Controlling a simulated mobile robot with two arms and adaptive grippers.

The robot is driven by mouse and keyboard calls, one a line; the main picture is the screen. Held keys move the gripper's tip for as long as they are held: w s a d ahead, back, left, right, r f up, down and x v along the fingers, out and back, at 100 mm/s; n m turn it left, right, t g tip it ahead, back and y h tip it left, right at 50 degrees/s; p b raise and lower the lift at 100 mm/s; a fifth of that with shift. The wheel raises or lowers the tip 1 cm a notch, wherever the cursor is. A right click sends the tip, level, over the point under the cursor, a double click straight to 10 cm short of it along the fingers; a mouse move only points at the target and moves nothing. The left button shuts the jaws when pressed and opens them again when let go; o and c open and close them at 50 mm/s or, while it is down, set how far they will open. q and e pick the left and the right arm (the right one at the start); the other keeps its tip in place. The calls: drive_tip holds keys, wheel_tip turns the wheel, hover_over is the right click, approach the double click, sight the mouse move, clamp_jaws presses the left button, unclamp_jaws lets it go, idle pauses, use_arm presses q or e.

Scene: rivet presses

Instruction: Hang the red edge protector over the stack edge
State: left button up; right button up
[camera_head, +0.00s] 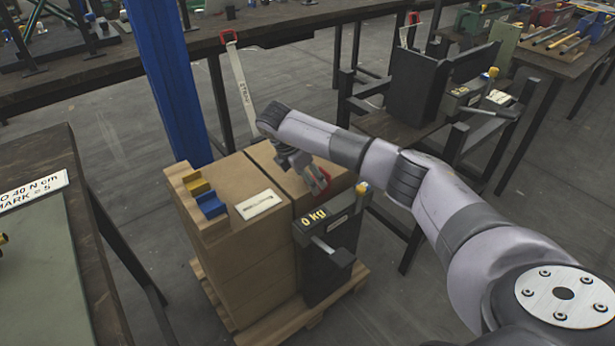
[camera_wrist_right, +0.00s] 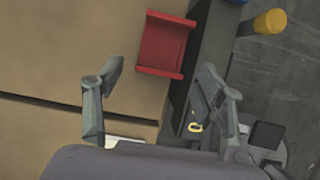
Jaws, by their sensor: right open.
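The red edge protector (camera_wrist_right: 163,45) is at the edge of the stack's top in the right wrist view, beside the black 0 kg unit. Its flat part faces up; whether it grips over the edge cannot be told. In the head view, the red protector (camera_head: 321,184) shows partly behind my right gripper (camera_head: 308,174). The stack of brown cardboard boxes (camera_head: 250,240) stands on a wooden pallet. In the wrist view, my right gripper (camera_wrist_right: 160,90) is open, its fingers apart, with the protector ahead of them and not clasped. My left gripper is out of view.
The black unit (camera_head: 325,255) marked 0 kg stands against the stack's front. A blue post (camera_head: 165,75) rises behind; a dark bench (camera_head: 75,240) stands at left.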

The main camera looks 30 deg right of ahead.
drive_tip(key=v, duration=1.1)
drive_tip(key=shift+r, duration=0.4)
drive_tip(key=shift+a, duration=0.1)
